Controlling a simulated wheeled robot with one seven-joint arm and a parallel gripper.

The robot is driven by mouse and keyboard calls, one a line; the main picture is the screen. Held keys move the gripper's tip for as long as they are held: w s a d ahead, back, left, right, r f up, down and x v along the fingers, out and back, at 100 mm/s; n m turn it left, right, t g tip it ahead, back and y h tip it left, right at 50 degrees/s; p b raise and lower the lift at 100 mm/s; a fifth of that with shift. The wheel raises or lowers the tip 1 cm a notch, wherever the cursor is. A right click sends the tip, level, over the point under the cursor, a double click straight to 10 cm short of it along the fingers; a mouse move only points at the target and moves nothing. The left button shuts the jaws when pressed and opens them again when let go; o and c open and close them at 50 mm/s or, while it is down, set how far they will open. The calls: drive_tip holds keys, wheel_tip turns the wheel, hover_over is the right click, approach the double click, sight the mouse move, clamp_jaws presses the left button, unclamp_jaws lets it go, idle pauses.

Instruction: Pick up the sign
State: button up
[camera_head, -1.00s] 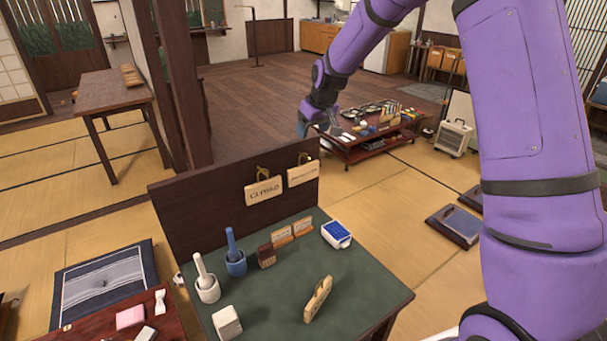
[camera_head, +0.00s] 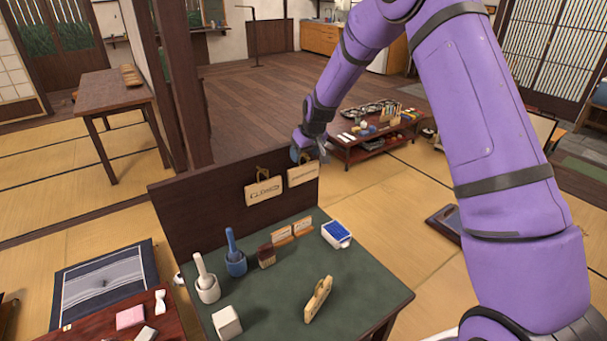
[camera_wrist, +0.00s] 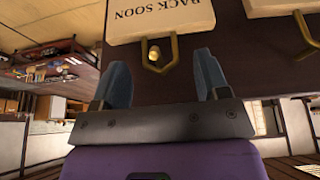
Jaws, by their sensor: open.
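A light wooden sign with a brass hook hangs at the right on the dark upright board; in the wrist view this sign (camera_wrist: 170,20) reads BACK SOON, upside down. It also shows in the head view (camera_head: 303,173). A second hanging sign (camera_head: 263,190), CLOSED, is to its left. A tan wooden sign-like piece (camera_head: 318,300) stands on the green counter. My gripper (camera_wrist: 163,75) is open and empty, its blue fingertips on either side of the brass hook (camera_wrist: 157,55) in the picture. I cannot tell whether they touch it. In the head view my gripper (camera_head: 320,150) is above the board's right end.
A low red-brown table (camera_head: 375,150) with many items stands behind.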

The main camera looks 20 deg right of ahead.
drive_tip(key=shift+w+f, duration=0.2)
drive_tip(key=shift+f, duration=0.2)
drive_tip(key=shift+a, duration=0.1)
clamp_jaws()
drive_tip(key=shift+r, duration=0.2)
